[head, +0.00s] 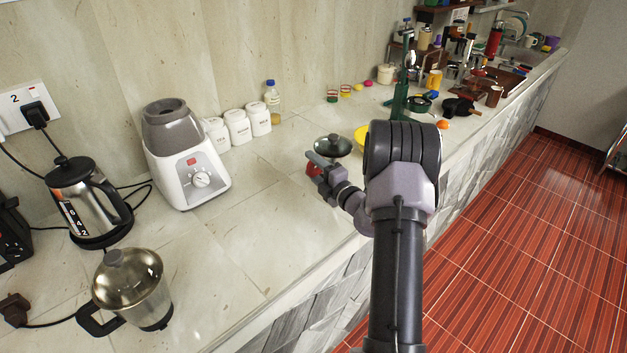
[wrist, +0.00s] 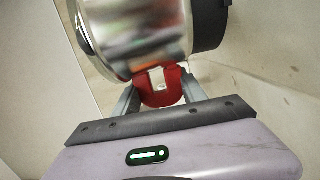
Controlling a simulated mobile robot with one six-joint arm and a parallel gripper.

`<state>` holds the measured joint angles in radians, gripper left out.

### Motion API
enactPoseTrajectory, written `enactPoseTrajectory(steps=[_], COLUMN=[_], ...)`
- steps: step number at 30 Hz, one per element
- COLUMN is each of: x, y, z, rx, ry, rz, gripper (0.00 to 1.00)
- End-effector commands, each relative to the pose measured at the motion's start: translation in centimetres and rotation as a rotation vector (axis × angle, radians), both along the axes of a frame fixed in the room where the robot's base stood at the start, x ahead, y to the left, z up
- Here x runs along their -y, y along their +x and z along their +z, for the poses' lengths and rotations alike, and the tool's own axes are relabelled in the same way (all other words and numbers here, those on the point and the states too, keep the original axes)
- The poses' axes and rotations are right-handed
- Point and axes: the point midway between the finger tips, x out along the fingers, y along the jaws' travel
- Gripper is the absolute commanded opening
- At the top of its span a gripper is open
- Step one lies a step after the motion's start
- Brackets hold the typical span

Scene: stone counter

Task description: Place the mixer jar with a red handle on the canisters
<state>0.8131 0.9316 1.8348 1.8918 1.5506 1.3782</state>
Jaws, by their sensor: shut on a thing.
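The mixer jar with the red handle shows in the head view as a dark round lid (head: 333,145), mostly hidden behind my arm and gripper. The wrist view shows its shiny steel body (wrist: 145,35) and red handle (wrist: 162,86). My gripper (head: 315,167) is shut on the red handle, with a finger on each side of it in the wrist view (wrist: 160,96). I cannot tell whether the jar touches the counter. Three white lidded canisters (head: 237,128) stand in a row by the wall, to the left of the jar and apart from it.
A white mixer base (head: 188,165) stands left of the canisters, and an oil bottle (head: 272,102) right of them. A second steel jar with a black handle (head: 130,285) and a kettle (head: 85,200) are at left. A yellow bowl (head: 361,136) is near my arm. Counter (head: 255,215) in front is clear.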

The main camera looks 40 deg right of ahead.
Motion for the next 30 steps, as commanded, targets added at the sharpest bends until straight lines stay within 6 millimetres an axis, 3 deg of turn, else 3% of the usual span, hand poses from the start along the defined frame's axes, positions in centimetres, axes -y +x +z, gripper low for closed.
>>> enactPoseTrajectory(steps=[4, 15, 16, 18, 28, 30], x=[0.0, -0.1, -0.1, -0.1, -0.1, 0.0], y=[-0.1, -0.1, -0.1, -0.1, -0.1, -0.9], z=[-3.6, -3.8, -3.8, -3.8, -3.5, -3.4], rx=[0.0, 0.001, -0.001, -0.001, 0.0, -0.002], ry=[0.001, 0.0, 0.001, 0.001, 0.0, 0.001], rz=[0.0, 0.0, 0.001, 0.001, 0.001, -0.002], gripper=[0.0, 0.0, 0.55, 0.69, 0.71, 0.71])
